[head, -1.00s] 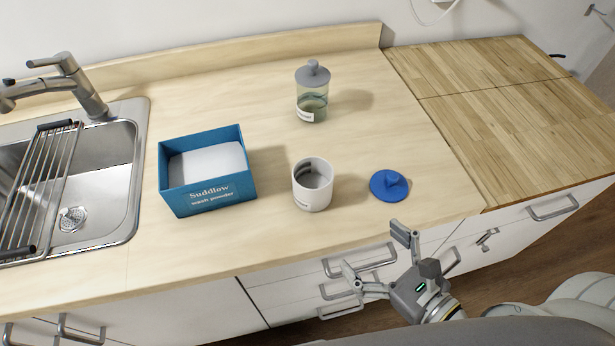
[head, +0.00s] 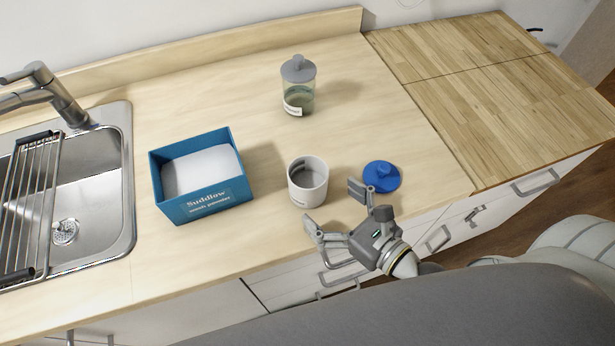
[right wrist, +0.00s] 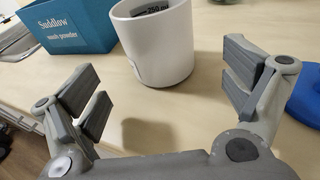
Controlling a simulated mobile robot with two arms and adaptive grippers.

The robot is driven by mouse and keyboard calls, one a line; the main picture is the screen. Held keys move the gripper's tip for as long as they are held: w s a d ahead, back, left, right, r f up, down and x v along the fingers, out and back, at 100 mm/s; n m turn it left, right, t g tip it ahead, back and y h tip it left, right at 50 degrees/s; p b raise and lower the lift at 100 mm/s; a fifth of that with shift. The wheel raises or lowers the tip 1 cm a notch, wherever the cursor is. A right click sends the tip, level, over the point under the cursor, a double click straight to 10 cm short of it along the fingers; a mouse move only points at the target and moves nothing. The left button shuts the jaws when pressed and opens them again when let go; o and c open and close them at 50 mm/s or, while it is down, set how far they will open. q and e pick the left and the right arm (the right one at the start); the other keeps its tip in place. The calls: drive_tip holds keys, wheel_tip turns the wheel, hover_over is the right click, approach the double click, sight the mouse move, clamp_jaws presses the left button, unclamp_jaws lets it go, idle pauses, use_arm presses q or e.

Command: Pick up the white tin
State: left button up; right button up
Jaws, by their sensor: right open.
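The white tin (head: 307,184) stands upright and open-topped on the counter, right of the blue box. In the right wrist view the white tin (right wrist: 157,48) is ahead of my gripper, between the lines of its two fingers but beyond the fingertips. My right gripper (head: 335,206) is open and empty at the counter's front edge, just in front and to the right of the tin. It also shows in the right wrist view (right wrist: 160,82) with its fingers wide apart. My left gripper is not in view.
A blue box (head: 203,176) of white powder stands left of the tin. A blue lid (head: 381,177) lies to its right, close to one finger. A glass jar with grey lid (head: 298,88) stands behind. A sink (head: 110,200) is at far left. The wooden counter at right is clear.

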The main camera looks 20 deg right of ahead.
sight(322, 195)
drive_tip(key=shift+w+a+r, duration=0.15)
drive_tip(key=shift+w+r, duration=0.05)
drive_tip(key=shift+w, duration=0.15)
drive_tip(key=p+x, duration=0.2)
drive_tip(key=x, duration=0.1)
drive_tip(key=shift+w, duration=0.15)
drive_tip(key=shift+w+a+f, duration=0.15)
drive_tip(key=shift+w+a, duration=0.1)
drive_tip(key=shift+w, duration=0.2)
drive_tip(key=shift+s, duration=0.1)
drive_tip(key=shift+c, duration=0.7)
drive_tip(key=c, duration=1.2)
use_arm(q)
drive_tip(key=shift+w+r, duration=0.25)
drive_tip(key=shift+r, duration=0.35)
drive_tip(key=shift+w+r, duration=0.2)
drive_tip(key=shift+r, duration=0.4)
use_arm(e)
drive_tip(key=shift+c, duration=0.5)
